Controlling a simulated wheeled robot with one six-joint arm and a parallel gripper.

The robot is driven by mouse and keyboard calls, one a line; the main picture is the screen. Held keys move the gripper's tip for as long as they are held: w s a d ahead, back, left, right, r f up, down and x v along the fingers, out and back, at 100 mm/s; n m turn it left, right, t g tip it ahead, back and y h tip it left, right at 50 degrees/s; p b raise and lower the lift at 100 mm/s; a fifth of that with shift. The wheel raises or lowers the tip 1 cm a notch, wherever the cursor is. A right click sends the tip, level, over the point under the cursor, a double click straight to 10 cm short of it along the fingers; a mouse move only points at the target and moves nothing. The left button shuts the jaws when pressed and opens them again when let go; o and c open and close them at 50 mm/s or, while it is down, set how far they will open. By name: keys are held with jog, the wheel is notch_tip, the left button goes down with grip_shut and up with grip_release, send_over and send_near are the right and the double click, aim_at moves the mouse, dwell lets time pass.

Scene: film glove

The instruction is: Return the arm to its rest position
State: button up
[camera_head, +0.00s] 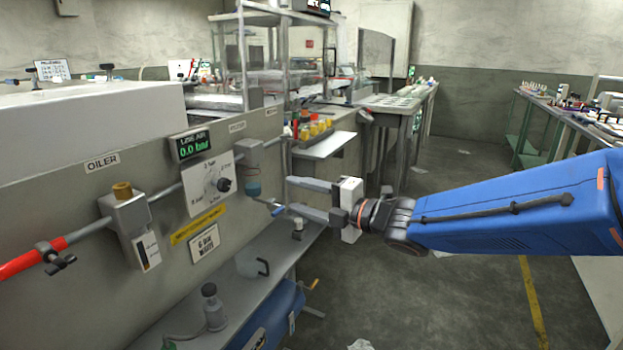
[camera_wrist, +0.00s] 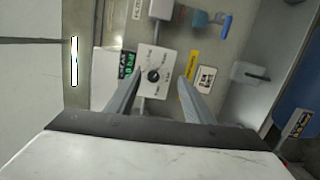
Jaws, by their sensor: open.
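My gripper (camera_head: 282,195) is at the end of my blue arm, in the middle of the head view, pointing left toward the grey panel. Its two fingers are spread apart with nothing between them. In the wrist view my gripper (camera_wrist: 158,82) is also open, with the white dial plate (camera_wrist: 162,60) of the panel seen beyond the fingers. The dial plate (camera_head: 207,184) has a black knob and shows left of my gripper in the head view. The gap between the fingers and the panel is hard to judge.
The panel carries a pressure display (camera_head: 192,144) reading 0.0 bar, an oiler (camera_head: 130,225) and a red hose (camera_head: 32,260). A lower shelf (camera_head: 233,290) holds a bottle and a jug. Yellow-topped items stand on a small shelf (camera_head: 322,146). Open floor (camera_head: 450,300) lies below my arm.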

jog(key=w+d+f+m+t+h, duration=0.1)
jog(key=w+d+m+t+h, duration=0.1)
jog(key=d+m+h, duration=0.5)
jog(key=w+d+m+t+h, duration=0.1)
jog(key=d+m+t+h, duration=0.2)
jog(key=d, duration=0.7)
jog(key=s+d+f+m+g+h, duration=0.1)
jog(key=s+d+f+m+h, duration=0.1)
jog(key=s+d+m, duration=0.3)
jog(key=d+f+m+g+h, duration=0.1)
jog(key=d+f+m, duration=0.1)
jog(key=d+m, duration=0.35)
jog(key=s+d+f+m+g, duration=0.2)
jog(key=s+d+f+m, duration=0.1)
jog(key=s, duration=0.5)
jog(key=s+d+f+m+g+h, duration=0.1)
jog(key=s+d+f+m+g, duration=0.1)
jog(key=s, duration=0.5)
jog(key=s+d+f+m+g+h, duration=0.1)
jog(key=s+d+f+m+g, duration=0.2)
jog(key=s+f+m, duration=0.2)
jog(key=s, duration=0.3)
jog(key=shift+s+d+f, duration=0.3)
jog(key=shift+d, duration=0.1)
jog(key=shift+c, duration=0.6)
